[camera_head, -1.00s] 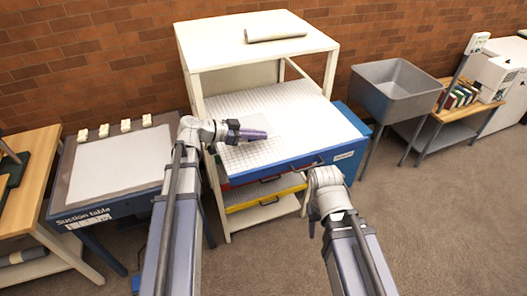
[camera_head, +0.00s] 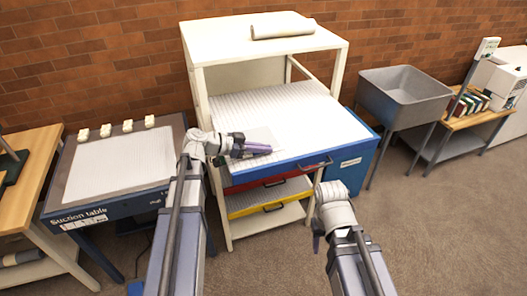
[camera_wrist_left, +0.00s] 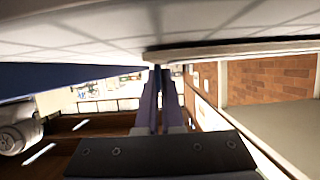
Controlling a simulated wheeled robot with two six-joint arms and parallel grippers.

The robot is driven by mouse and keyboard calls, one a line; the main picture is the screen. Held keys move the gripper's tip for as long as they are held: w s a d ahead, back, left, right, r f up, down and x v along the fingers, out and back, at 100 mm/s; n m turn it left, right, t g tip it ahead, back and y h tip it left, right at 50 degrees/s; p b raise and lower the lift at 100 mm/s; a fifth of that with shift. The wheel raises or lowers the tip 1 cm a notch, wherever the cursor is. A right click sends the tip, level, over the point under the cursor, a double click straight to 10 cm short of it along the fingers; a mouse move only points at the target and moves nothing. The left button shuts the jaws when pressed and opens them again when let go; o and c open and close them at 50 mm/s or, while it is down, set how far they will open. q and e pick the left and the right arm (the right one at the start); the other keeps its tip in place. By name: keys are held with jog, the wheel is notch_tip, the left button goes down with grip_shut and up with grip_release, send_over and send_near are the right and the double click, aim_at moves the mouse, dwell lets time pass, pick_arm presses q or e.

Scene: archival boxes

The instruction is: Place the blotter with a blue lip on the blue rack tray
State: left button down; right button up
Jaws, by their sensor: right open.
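The blue rack tray (camera_head: 290,172) is the top drawer of a white rack, with a blue front and a white gridded bed. A thin pale grey sheet, apparently the blotter (camera_head: 263,134), shows over the bed's left front part. Its blue lip cannot be made out. My left gripper (camera_head: 257,148) is at the sheet's front edge, with its fingers close together, seemingly pinching it. In the left wrist view, the narrow fingers (camera_wrist_left: 158,95) meet just by a pale strip. Whether the sheet touches the bed is unclear. My right gripper (camera_head: 317,238) is empty, in front of the rack.
Red (camera_head: 268,189) and yellow (camera_head: 270,205) drawers lie below the blue tray. A rolled sheet (camera_head: 283,27) lies on the rack top. The suction table (camera_head: 118,165) is at left with several small blocks. A grey sink (camera_head: 404,96) stands at right.

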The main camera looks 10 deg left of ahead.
pick_arm(q)
jog(key=shift+f, duration=0.15)
jog(key=c, duration=1.1)
grip_release()
jog(key=shift+o, duration=0.2)
jog(key=shift+r, duration=0.35)
jog(key=p+v, duration=0.4)
jog(key=v, duration=0.8)
jog(key=shift+f+p, duration=0.25)
jog(key=shift+p, duration=0.05)
